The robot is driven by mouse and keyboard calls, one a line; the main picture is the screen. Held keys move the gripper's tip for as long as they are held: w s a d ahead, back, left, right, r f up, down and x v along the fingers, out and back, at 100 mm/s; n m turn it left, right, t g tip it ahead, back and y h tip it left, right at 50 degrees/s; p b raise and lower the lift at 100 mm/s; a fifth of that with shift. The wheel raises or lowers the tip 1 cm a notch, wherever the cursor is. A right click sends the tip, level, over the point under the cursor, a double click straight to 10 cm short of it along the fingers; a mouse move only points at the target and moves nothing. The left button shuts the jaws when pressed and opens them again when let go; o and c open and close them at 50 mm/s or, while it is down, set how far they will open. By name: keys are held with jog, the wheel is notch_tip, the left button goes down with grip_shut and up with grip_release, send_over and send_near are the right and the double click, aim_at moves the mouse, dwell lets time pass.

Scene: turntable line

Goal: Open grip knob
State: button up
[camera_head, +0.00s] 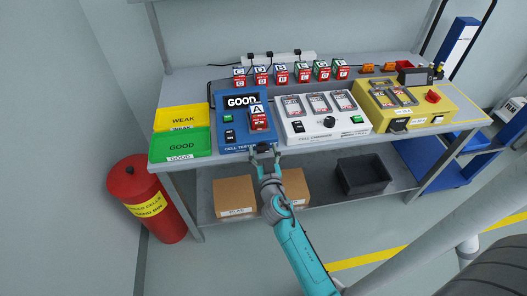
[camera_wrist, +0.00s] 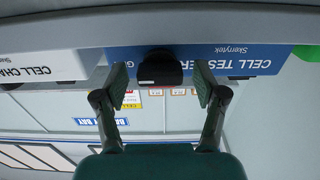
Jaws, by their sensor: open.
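My gripper (camera_head: 265,154) is open at the front edge of the bench, in front of the blue cell tester (camera_head: 228,131). In the wrist view the picture is upside down, and the open fingers of my gripper (camera_wrist: 158,88) stand on either side of a dark round knob (camera_wrist: 158,68). The knob sits on the front of the blue tester (camera_wrist: 245,61). Gaps show between the knob and both fingers. The tester's display (camera_head: 241,101) reads GOOD, and a red and white cell marked A (camera_head: 258,117) sits in it.
A white cell charger (camera_head: 310,125) stands right of the tester, and a yellow machine (camera_head: 380,113) beyond it. Yellow WEAK (camera_head: 171,114) and green GOOD (camera_head: 165,149) trays lie left. Cells stand along the back. Cardboard boxes (camera_head: 233,190) and a dark crate (camera_head: 375,177) sit below.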

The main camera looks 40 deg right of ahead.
jog(key=c, duration=1.1)
jog(key=shift+n, duration=2.3)
jog(key=shift+c, duration=0.2)
jog(key=o, duration=1.1)
jog(key=shift+o, duration=0.2)
